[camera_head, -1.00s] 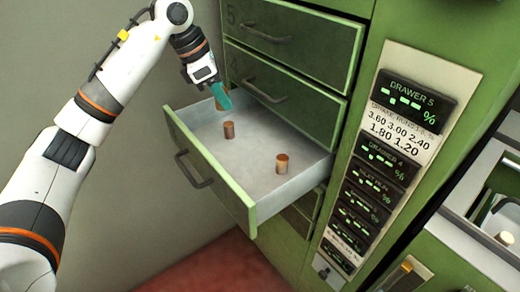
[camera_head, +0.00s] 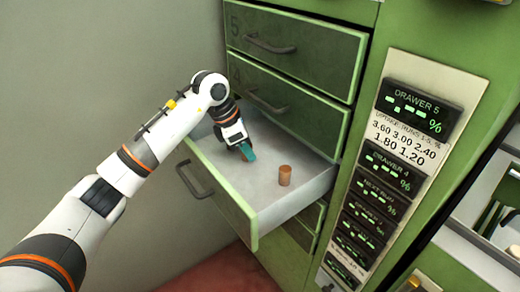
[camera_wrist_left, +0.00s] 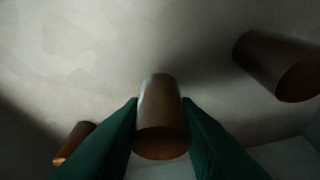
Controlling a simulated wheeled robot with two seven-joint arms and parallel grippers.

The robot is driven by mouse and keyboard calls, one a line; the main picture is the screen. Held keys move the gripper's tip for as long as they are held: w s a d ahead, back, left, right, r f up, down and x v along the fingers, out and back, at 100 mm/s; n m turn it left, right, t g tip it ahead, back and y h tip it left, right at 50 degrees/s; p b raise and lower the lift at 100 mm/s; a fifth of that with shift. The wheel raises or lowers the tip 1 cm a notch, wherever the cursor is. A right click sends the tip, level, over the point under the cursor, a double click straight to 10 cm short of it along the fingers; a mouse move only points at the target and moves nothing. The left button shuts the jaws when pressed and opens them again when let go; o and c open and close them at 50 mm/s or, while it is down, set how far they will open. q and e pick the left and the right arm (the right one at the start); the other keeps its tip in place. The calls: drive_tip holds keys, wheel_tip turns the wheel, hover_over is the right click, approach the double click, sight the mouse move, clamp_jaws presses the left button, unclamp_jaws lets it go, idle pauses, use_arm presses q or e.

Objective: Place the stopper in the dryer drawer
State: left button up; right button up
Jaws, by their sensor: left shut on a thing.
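The open dryer drawer (camera_head: 245,214) is pulled out, its pale floor lit from above. My left gripper (camera_head: 248,153) is over the drawer floor, its teal fingers shut on a brown cork stopper (camera_wrist_left: 160,112). A sliver of this stopper (camera_head: 243,157) shows below the fingers in the head view. I cannot tell whether it touches the floor. A second stopper (camera_head: 285,175) stands upright to the right of the gripper. In the left wrist view, one stopper (camera_wrist_left: 280,66) is at the upper right and another (camera_wrist_left: 75,143) at the lower left, partly behind a finger. My right gripper is not in view.
Closed green drawers (camera_head: 290,45) with dark handles rise above the open one. A panel with percent displays (camera_head: 412,112) is to the right. The drawer's front and right part has free floor around the standing stopper. A grey wall is at the left.

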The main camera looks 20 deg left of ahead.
sight(265, 160)
use_arm(q)
drive_tip(key=d, duration=0.1)
drive_tip(key=w+d, duration=0.1)
drive_tip(key=d, duration=0.1)
drive_tip(key=shift+w+f, duration=0.25)
drive_tip(key=shift+w, duration=0.1)
drive_tip(key=shift+f, duration=0.35)
drive_tip(key=shift+a, duration=0.1)
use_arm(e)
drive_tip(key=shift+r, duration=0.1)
use_arm(q)
drive_tip(key=o, duration=0.9)
drive_tip(key=shift+f, duration=0.1)
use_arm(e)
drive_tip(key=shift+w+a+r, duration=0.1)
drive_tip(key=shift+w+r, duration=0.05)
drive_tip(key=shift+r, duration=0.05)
